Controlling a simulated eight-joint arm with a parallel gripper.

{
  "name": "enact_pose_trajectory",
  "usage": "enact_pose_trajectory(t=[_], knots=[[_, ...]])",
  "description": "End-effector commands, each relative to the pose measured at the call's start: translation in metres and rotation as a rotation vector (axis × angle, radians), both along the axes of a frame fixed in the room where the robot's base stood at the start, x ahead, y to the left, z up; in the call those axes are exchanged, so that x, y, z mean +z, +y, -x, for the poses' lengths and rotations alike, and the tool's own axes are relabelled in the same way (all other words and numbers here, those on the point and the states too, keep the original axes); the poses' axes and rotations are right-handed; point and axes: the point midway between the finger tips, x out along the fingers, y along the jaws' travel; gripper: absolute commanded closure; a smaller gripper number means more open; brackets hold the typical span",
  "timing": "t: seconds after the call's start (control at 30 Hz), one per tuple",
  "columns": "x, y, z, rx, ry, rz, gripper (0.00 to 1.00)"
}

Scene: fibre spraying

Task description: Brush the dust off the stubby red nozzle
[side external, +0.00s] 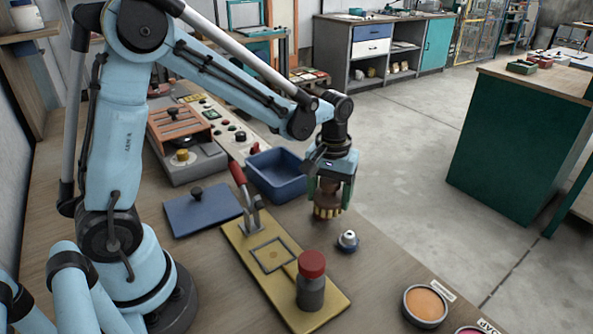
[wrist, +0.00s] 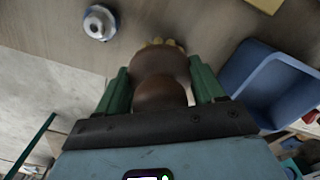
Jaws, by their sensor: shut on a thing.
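My gripper (side external: 331,198) is shut on a brown-handled brush (wrist: 160,75) with yellow bristles. The brush (side external: 327,211) points down over the table's outer edge area, and I cannot tell whether its bristles touch the table. A small silver nozzle-like piece (side external: 348,239) on a dark base stands apart from the brush, in front of it and to the right. It also shows at the upper left of the wrist view (wrist: 99,22). A grey bottle-shaped piece with a stubby red top (side external: 311,265) stands upright on a yellow board (side external: 270,270).
An open blue bin (side external: 277,176) stands just left of my gripper. A red-handled clamp (side external: 245,200) stands on the yellow board. A flat blue lid (side external: 203,209) lies to its left. A dish of orange powder (side external: 425,305) sits front right, with a pink one (side external: 470,330) partly cut off.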

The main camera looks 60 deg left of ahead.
Motion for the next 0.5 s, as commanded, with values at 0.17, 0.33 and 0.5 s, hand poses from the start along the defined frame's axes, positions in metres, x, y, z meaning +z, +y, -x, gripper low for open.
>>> enact_pose_trajectory(t=[0.17, 0.33, 0.5], knots=[[0.001, 0.016, -0.001, 0.004, 0.0, 0.0, 0.56], [0.001, 0.029, -0.002, 0.003, 0.0, 0.0, 0.56], [0.002, 0.041, -0.003, 0.003, 0.0, 0.0, 0.56]])
